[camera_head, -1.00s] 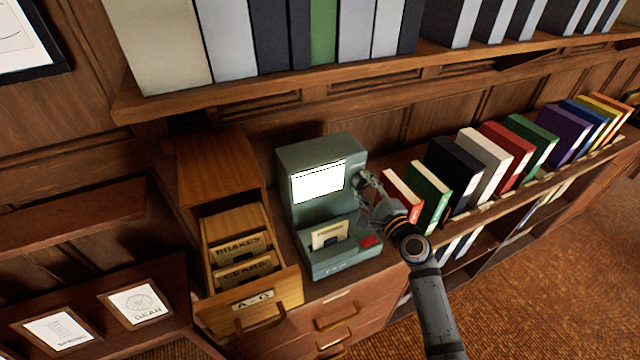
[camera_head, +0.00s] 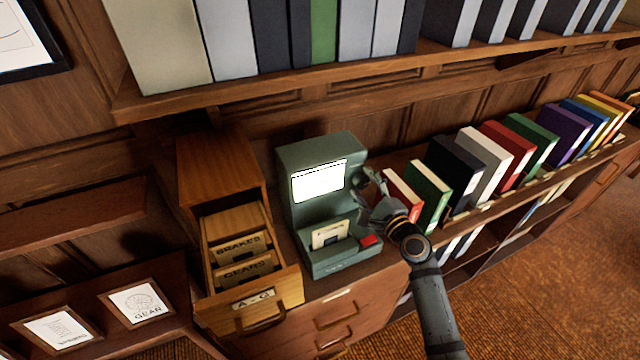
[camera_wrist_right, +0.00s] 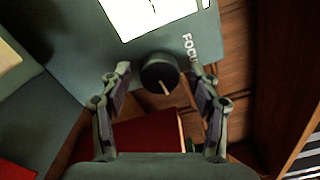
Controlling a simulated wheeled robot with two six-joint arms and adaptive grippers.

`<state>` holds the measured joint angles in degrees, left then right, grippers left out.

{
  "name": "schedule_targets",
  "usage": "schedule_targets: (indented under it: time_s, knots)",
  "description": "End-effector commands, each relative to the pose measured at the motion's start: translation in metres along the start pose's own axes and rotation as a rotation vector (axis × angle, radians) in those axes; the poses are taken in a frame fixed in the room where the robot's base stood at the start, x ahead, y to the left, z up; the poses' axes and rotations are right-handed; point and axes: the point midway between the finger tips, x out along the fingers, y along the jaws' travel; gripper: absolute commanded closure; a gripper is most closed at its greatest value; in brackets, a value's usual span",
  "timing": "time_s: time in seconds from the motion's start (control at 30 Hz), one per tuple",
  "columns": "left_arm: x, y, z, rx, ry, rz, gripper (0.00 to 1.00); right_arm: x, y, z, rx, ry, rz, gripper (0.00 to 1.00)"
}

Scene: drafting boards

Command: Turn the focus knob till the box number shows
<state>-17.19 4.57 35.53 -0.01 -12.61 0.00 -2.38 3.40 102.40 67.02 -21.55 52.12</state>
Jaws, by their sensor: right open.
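The grey-green viewer (camera_head: 325,245) stands on the cabinet, its white screen (camera_head: 319,181) lit; I cannot read a box number on it. A card (camera_head: 327,234) sits in its lower tray beside a red button (camera_head: 369,240). In the right wrist view the black focus knob (camera_wrist_right: 160,72) with a pale pointer line is on the viewer's side by the lettering FOCUS (camera_wrist_right: 190,47). My right gripper (camera_head: 368,182) is at the viewer's right side. In the wrist view its open fingers (camera_wrist_right: 160,85) are on either side of the knob, with gaps visible. My left gripper is out of view.
An open card drawer (camera_head: 252,300) with cards marked BRAKES and GEARS is left of the viewer. A row of books (camera_head: 430,190) stands close to the right of my gripper. A shelf of binders (camera_head: 270,60) hangs above.

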Motion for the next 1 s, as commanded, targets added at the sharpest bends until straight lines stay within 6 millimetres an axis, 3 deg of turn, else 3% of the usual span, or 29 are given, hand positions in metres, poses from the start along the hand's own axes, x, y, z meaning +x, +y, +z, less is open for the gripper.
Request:
schedule_targets:
  time_s: [0.6,1.0]
  knots:
    - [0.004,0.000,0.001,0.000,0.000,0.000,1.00,-0.082,0.002,-0.001,-0.002,0.001,0.003,0.38]
    - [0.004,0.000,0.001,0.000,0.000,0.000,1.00,-0.089,0.000,0.000,0.001,0.000,0.001,0.38]
